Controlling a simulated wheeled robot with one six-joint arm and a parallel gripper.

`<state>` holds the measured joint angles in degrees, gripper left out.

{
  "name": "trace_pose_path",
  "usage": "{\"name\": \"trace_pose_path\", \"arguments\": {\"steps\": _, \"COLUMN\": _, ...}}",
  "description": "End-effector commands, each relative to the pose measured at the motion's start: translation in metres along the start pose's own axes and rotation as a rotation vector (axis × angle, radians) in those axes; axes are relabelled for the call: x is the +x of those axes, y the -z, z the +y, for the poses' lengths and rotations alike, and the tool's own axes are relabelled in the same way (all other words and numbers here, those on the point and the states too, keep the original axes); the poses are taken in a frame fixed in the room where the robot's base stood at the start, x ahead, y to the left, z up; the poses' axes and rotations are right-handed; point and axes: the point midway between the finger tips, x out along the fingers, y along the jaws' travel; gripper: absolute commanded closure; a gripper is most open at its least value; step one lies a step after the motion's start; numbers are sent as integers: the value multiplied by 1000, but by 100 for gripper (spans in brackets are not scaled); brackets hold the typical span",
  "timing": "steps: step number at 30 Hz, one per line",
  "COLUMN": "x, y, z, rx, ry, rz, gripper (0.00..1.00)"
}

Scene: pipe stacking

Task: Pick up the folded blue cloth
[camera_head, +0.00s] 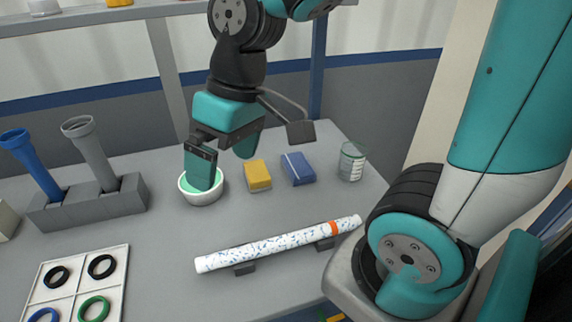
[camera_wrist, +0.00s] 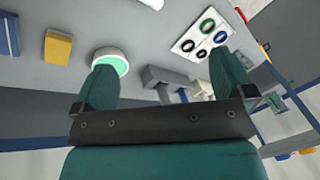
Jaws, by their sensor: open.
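The folded blue cloth (camera_head: 298,169) lies on the grey table as a small flat block with a lighter stripe, between a yellow folded block and a clear beaker. In the wrist view the blue cloth (camera_wrist: 8,34) is cut off at the left edge. My gripper (camera_head: 227,168) is open and empty, to the left of the cloth in the head view. One finger overlaps the bowl in that view. In the wrist view my gripper (camera_wrist: 166,72) shows its two fingers wide apart, with the cloth well outside them to the left.
A white bowl (camera_head: 203,200) with a green inside stands by the yellow block (camera_head: 257,176). The clear beaker (camera_head: 352,162) stands right of the cloth. A speckled pipe (camera_head: 270,246) rests on supports in front. A grey holder (camera_head: 90,207) with pipes and a ring tray (camera_head: 77,253) are left.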

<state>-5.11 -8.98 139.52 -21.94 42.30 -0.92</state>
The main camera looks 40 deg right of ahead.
Motion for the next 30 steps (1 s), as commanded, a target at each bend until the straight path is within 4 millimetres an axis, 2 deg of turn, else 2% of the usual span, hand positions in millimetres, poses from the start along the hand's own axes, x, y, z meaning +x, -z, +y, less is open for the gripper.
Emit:
{"name": "trace_pose_path", "arguments": {"steps": 1, "x": 1, "y": 20, "z": 41, "rx": 114, "ry": -41, "rz": -3, "gripper": 0}}
{"name": "trace_pose_path", "arguments": {"steps": 2, "x": 2, "y": 29, "z": 66, "rx": 180, "ry": -67, "rz": -4, "gripper": 0}}
{"name": "trace_pose_path", "arguments": {"steps": 3, "x": 2, "y": 38, "z": 100, "rx": 266, "ry": -100, "rz": -6, "gripper": 0}}
{"name": "trace_pose_path", "arguments": {"steps": 5, "x": 4, "y": 45, "z": 153, "rx": 393, "ry": -149, "rz": -11, "gripper": 0}}
{"name": "trace_pose_path", "arguments": {"steps": 6, "x": 4, "y": 45, "z": 187, "rx": 472, "ry": -178, "rz": -16, "gripper": 0}}
{"name": "trace_pose_path", "arguments": {"steps": 9, "x": 7, "y": 33, "z": 260, "rx": 641, "ry": -237, "rz": -30, "gripper": 0}}
{"name": "trace_pose_path", "arguments": {"steps": 12, "x": 10, "y": 16, "z": 308, "rx": 756, "ry": -274, "rz": -43, "gripper": 0}}
{"name": "trace_pose_path", "arguments": {"steps": 15, "x": 14, "y": 4, "z": 332, "rx": 814, "ry": -293, "rz": -52, "gripper": 0}}
{"name": "trace_pose_path", "arguments": {"steps": 17, "x": 20, "y": 1, "z": 339, "rx": 827, "ry": -296, "rz": -55, "gripper": 0}}
{"name": "trace_pose_path", "arguments": {"steps": 30, "x": 108, "y": -15, "z": 360, "rx": 827, "ry": -295, "rz": -56, "gripper": 0}}
